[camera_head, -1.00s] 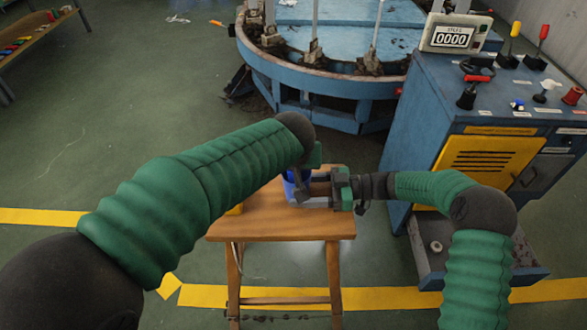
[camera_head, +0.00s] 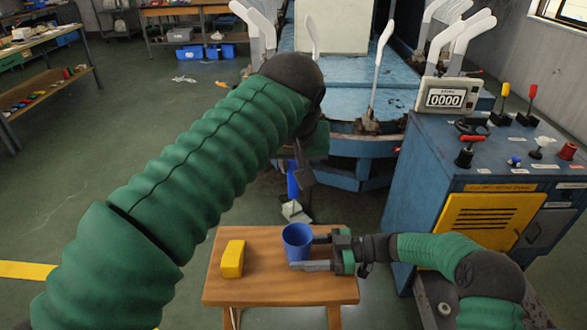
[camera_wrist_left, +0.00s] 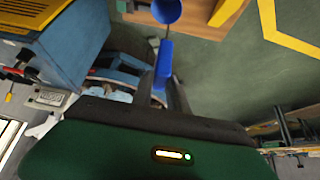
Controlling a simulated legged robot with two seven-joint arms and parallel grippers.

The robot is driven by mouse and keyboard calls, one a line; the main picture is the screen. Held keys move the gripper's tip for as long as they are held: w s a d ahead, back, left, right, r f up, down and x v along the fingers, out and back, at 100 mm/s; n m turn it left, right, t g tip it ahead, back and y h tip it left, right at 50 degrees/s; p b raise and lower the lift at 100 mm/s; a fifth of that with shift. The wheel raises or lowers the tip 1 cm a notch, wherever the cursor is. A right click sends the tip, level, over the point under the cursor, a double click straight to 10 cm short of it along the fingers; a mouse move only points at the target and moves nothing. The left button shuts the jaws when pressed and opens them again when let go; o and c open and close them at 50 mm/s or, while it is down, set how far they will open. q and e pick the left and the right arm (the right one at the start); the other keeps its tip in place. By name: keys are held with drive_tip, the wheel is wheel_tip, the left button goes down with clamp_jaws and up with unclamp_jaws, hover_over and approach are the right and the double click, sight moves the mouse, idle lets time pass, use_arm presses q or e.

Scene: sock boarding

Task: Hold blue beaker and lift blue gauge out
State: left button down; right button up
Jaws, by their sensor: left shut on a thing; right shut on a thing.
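The blue beaker (camera_head: 297,240) stands upright on the small wooden stool, its open top showing. My right gripper (camera_head: 311,252) is shut on the beaker from the right, one finger on its far side and one on its near side. My left gripper (camera_head: 301,172) is raised above and beyond the beaker, shut on the blue gauge (camera_head: 292,182). In the left wrist view the gauge (camera_wrist_left: 163,66) sits between the fingers, a thin stem pointing toward the beaker (camera_wrist_left: 167,10). The gauge appears clear of the beaker; my left arm partly hides it in the head view.
A yellow block (camera_head: 232,258) lies on the stool (camera_head: 260,290), left of the beaker. A blue control cabinet (camera_head: 420,180) with levers and a counter stands at the right. A blue round machine (camera_head: 350,135) stands behind. Floor at the left is open.

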drive_tip(key=o, duration=1.1)
drive_tip(key=shift+c, duration=0.2)
